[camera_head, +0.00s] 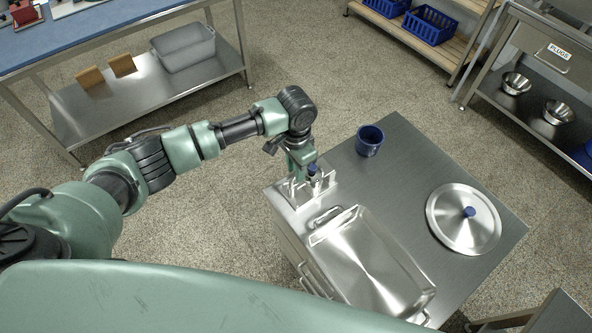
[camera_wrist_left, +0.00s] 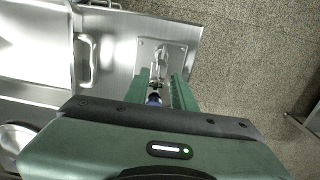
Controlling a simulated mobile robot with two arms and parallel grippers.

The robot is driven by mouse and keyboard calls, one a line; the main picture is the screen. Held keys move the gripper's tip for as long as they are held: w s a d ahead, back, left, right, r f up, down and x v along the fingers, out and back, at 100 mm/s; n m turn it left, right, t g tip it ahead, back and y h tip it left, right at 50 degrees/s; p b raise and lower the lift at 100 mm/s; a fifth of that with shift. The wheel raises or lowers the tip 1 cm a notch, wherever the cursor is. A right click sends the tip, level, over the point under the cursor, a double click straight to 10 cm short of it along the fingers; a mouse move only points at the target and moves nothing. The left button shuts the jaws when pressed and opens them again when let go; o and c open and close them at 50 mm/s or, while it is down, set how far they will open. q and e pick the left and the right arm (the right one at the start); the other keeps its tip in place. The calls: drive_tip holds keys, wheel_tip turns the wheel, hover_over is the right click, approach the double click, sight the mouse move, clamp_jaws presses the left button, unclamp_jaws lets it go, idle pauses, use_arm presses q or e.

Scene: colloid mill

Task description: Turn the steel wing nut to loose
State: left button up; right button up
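A steel plate (camera_head: 283,196) with small upright steel fittings sits at the table's left corner; it also shows in the left wrist view (camera_wrist_left: 176,55). My left gripper (camera_wrist_left: 160,82) points down over this plate. Its two green fingers stand apart, with a small steel part and a blue-capped piece (camera_wrist_left: 153,99) between them. The blue cap also shows in the head view (camera_head: 312,168). The steel part between the fingers may be the wing nut, but it is too small and covered to tell its shape or angle. My right gripper is in neither view.
A steel tray (camera_head: 372,262) lies close to the plate. Open floor lies left of the table.

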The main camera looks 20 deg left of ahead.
use_arm(q)
drive_tip(key=shift+f, duration=0.9)
clamp_jaws()
drive_tip(key=shift+s+f, duration=0.1)
drive_tip(key=shift+f, duration=0.05)
idle(0.6)
